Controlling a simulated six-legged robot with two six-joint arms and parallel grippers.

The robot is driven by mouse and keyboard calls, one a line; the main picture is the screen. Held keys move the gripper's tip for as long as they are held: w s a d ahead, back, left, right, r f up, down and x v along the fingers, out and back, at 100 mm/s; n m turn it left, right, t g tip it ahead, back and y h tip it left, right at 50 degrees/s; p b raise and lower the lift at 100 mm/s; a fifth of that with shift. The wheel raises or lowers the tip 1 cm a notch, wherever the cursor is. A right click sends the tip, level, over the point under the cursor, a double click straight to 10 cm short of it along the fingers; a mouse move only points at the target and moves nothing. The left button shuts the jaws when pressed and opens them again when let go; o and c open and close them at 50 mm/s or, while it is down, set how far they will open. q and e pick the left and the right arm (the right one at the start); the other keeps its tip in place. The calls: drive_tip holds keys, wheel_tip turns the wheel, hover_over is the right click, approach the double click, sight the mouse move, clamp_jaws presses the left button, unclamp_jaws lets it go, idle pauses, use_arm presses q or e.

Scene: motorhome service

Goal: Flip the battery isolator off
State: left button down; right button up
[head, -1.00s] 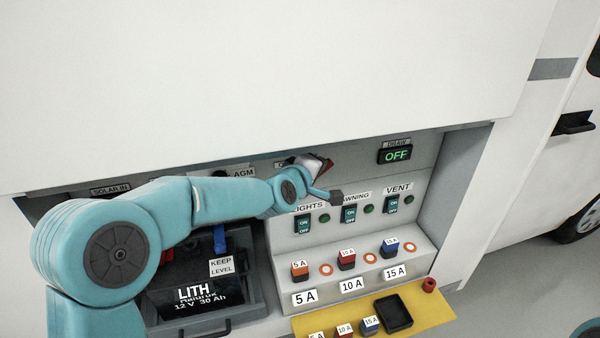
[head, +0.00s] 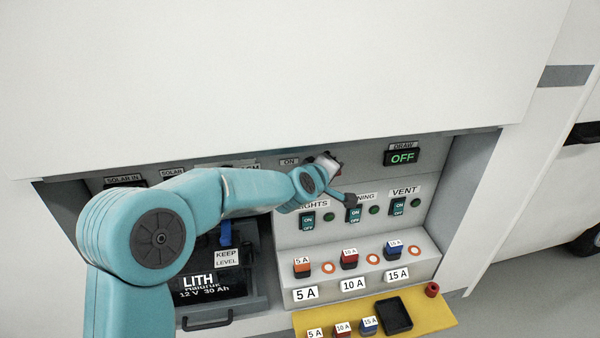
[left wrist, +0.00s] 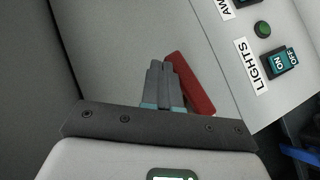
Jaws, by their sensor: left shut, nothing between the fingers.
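The battery isolator shows as a red lever (left wrist: 190,85) in the left wrist view, slanting on the grey panel. In the head view it is mostly hidden behind my left gripper (head: 329,163), beside an ON label (head: 289,161). My left gripper is shut and empty. In the left wrist view its closed fingers (left wrist: 164,82) lie just left of the red lever, very close along its side. I cannot tell whether they touch it. The draw display (head: 402,157) reads OFF in green. My right gripper is not in view.
A yellow mat (head: 428,312) and the lithium battery (head: 210,282) are lower down. The recess has an overhanging top edge.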

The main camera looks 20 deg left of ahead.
use_arm(q)
drive_tip(key=shift+w+d+f, duration=0.15)
idle(0.5)
drive_tip(key=v, duration=1.6)
drive_tip(key=shift+s+b, duration=0.2)
drive_tip(key=shift+b, duration=0.15)
